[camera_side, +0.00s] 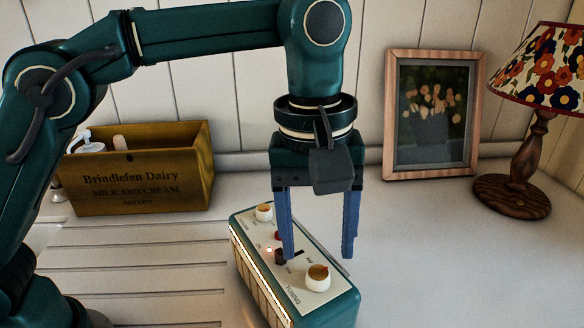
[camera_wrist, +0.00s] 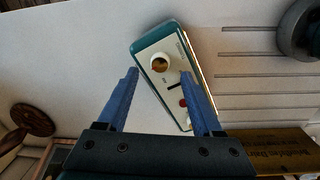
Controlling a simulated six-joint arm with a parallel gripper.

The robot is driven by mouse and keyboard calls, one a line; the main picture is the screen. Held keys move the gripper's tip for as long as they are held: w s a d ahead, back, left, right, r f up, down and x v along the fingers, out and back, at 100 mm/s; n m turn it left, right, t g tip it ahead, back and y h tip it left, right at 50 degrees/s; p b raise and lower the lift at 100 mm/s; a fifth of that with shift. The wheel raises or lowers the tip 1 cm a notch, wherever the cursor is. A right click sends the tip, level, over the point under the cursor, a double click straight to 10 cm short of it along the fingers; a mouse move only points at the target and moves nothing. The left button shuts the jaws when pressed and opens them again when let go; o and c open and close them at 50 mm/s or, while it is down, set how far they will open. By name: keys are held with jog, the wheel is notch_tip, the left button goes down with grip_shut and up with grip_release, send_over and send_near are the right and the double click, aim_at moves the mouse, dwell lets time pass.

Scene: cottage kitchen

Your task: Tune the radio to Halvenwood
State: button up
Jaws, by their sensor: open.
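The radio (camera_side: 345,305) is teal with a cream top panel and lies on the white counter. Its larger tuning knob (camera_side: 318,278) is cream with a tan top and a small red mark, near the front end of the panel. A smaller cream knob (camera_side: 264,212) is at the far end, with a red button, a lit dot and a dark slider between. My gripper (camera_side: 318,254) is open and empty, pointing down over the radio. In the wrist view, the radio (camera_wrist: 148,38) and tuning knob (camera_wrist: 160,63) show beyond my blue fingers (camera_wrist: 165,75). The station lettering is too small to read.
A wooden dairy crate (camera_side: 140,180) with bottles stands at the back left. A framed flower picture (camera_side: 432,115) leans on the wall, and a lamp (camera_side: 513,196) stands at the right. The counter right of the radio is clear; grooves run to its left.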

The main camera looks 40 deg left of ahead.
aim_at(317, 273)
jog(key=shift+f, duration=2.15)
grip_shut()
